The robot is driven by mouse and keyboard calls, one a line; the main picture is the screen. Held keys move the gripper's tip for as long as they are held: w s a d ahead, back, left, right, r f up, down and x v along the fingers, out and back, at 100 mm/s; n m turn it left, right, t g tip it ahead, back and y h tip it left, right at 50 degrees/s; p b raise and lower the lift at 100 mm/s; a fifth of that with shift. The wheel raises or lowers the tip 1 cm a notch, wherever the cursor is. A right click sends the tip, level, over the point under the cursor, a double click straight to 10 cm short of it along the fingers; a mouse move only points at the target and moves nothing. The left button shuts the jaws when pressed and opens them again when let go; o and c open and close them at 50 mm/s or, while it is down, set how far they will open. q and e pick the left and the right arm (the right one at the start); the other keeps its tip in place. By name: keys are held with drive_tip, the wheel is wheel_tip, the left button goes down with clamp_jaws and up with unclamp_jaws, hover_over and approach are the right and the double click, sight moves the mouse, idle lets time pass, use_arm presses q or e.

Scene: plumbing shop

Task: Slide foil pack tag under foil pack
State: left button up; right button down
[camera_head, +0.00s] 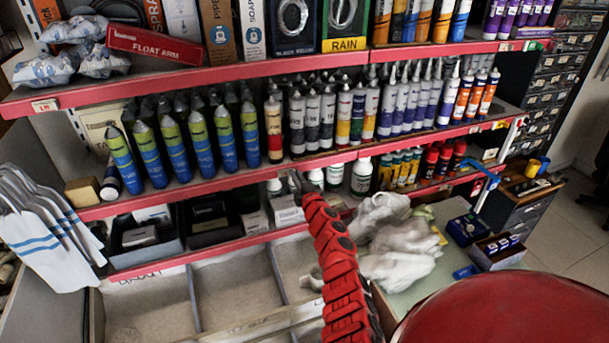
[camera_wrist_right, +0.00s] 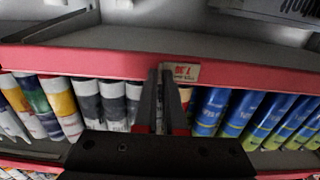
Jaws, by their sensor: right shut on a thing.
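My right gripper (camera_wrist_right: 159,78) is at the red rail of the middle shelf. Its narrow fingers are close together, shut on a small pale price tag (camera_wrist_right: 182,73) that lies against the rail; its print is too blurred to read. In the head view the tip of my right gripper (camera_head: 296,182) is just below that rail, and the tag does not show there. Crumpled silvery packs with blue print, which look like the foil packs (camera_head: 45,69), lie on the upper shelf at the far left. Another tag (camera_head: 45,105) is on the rail below them. My left gripper is not in view.
Blue-green cartridges (camera_head: 161,150) and grey-white tubes (camera_head: 312,120) stand in rows behind the middle rail (camera_head: 180,190). A red float arm box (camera_head: 156,44) is beside the silvery packs. White crumpled items (camera_head: 400,250) lie at the right. Empty bins (camera_head: 237,285) are below.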

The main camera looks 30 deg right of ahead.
sight(222, 186)
drive_tip(key=a+b, duration=0.1)
drive_tip(key=a, duration=0.2)
drive_tip(key=w+a+b, duration=0.1)
drive_tip(key=a, duration=0.3)
drive_tip(key=w+a+b, duration=0.1)
drive_tip(key=a, duration=0.2)
drive_tip(key=shift+w+a+f, duration=0.2)
drive_tip(key=shift+w+f, duration=0.05)
drive_tip(key=shift+f, duration=0.1)
drive_tip(key=w+a+b, duration=0.1)
drive_tip(key=a+b, duration=0.5)
drive_tip(key=a, duration=0.1)
drive_tip(key=w+a+b, duration=0.1)
drive_tip(key=a+b, duration=0.2)
drive_tip(key=a, duration=0.1)
drive_tip(key=shift+w+r+b, duration=0.1)
drive_tip(key=shift+w+b, duration=0.2)
drive_tip(key=shift+w+a+r+b, duration=0.15)
drive_tip(key=shift+a+b, duration=0.1)
drive_tip(key=shift+a, duration=0.15)
drive_tip(key=shift+w+a+r+b, duration=0.1)
drive_tip(key=shift+a+b, duration=0.15)
drive_tip(key=shift+a, duration=0.1)
drive_tip(key=c, duration=1)
unclamp_jaws()
drive_tip(key=shift+s, duration=0.1)
drive_tip(key=b+v, duration=0.4)
drive_tip(key=v, duration=1.3)
